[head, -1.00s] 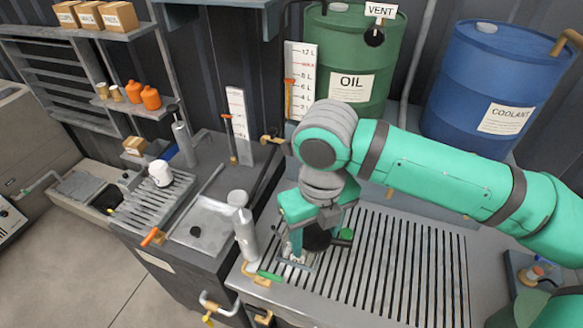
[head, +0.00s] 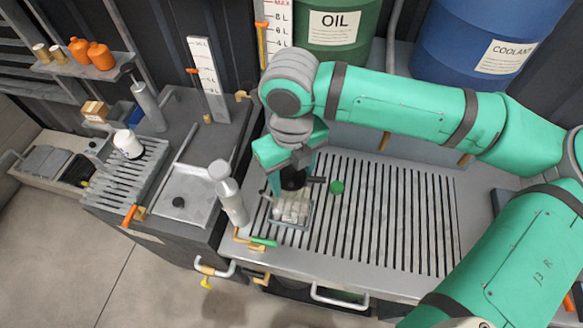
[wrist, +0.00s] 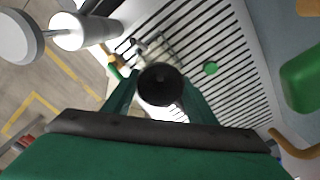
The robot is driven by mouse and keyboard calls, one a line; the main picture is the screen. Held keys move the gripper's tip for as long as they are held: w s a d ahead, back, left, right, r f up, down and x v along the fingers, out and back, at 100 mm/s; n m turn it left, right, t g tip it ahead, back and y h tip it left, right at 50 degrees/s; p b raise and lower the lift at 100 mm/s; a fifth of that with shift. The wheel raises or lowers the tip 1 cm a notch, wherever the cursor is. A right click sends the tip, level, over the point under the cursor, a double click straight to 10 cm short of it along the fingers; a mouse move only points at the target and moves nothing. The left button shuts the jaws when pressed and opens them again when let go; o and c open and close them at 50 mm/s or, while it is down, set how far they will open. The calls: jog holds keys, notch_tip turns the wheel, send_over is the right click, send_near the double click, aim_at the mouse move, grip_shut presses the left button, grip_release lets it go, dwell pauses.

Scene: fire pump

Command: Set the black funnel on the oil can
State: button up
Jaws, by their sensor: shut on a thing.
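My gripper (head: 294,172) is shut on the black funnel (head: 293,181) and holds it above the slatted bench top. In the wrist view the funnel (wrist: 160,84) sits between the two green fingers, its round dark mouth facing the camera. Just below it in the head view is a pale, partly clear vessel (head: 291,208) inside a square frame on the slats. It may be the oil can, but its opening is hidden by the funnel and gripper. I cannot tell whether the funnel touches it; they look apart.
A tall grey cylinder (head: 233,203) stands close left of the frame. A small green cap (head: 337,187) lies to its right. A green-handled valve (head: 262,241) is at the front edge. Green OIL (head: 335,55) and blue COOLANT (head: 450,45) drums stand behind. The slats at right are clear.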

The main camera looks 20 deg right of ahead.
jog(key=shift+s+f, duration=0.1)
jog(key=shift+f, duration=0.6)
jog(key=shift+a, duration=0.1)
dwell(0.4)
jog(key=shift+f, duration=0.2)
dwell(1.0)
jog(key=shift+r, duration=0.85)
dwell(0.7)
jog(key=shift+f, duration=1.25)
dwell(0.5)
